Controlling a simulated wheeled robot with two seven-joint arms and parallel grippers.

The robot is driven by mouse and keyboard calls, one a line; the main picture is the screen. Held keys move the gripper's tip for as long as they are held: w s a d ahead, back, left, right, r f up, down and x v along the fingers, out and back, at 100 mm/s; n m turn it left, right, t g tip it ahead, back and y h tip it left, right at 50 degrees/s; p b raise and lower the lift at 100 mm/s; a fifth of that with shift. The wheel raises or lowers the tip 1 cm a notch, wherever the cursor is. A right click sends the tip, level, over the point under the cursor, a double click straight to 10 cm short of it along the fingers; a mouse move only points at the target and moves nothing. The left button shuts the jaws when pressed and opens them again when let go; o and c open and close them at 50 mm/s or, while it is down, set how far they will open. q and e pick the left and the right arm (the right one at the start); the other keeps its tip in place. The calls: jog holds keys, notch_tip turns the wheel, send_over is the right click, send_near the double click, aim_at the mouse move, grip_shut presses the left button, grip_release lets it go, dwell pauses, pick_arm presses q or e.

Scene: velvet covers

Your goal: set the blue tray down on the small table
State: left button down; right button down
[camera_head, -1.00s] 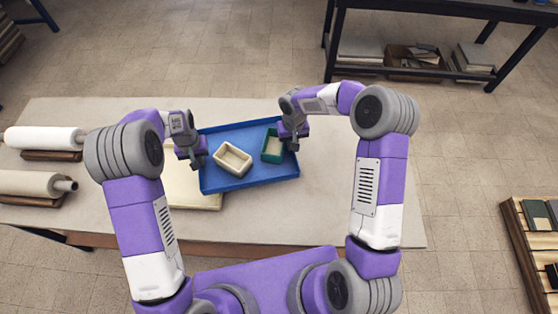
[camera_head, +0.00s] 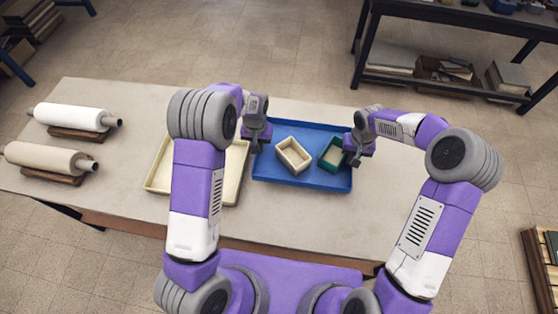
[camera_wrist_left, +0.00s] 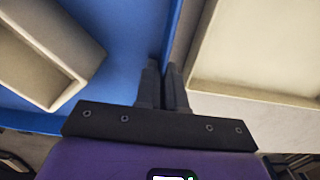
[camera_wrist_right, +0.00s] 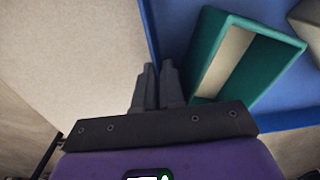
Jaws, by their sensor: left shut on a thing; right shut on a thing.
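The blue tray (camera_head: 312,180) holds a cream box (camera_head: 293,155) and a green box (camera_head: 333,152). It appears level above or on the long pale table; I cannot tell whether it touches. My left gripper (camera_head: 257,147) is shut on its left wall, and the wrist view shows the fingers (camera_wrist_left: 164,80) at that edge beside the cream box (camera_wrist_left: 50,55). My right gripper (camera_head: 359,158) is shut on its right wall, with the fingers (camera_wrist_right: 157,80) next to the green box (camera_wrist_right: 228,65). I cannot tell which table is the small one.
A cream shallow tray (camera_head: 238,170) lies on the pale table (camera_head: 100,125), just left of the blue tray. Two rolls (camera_head: 70,117) on wooden stands are at far left. A dark table (camera_head: 470,25) with a loaded lower shelf stands at back right. The table's right end is clear.

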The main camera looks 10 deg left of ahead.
pick_arm(q)
jog(key=shift+a, duration=0.15)
jog(key=shift+f, duration=0.15)
pick_arm(e)
jog(key=shift+f, duration=0.15)
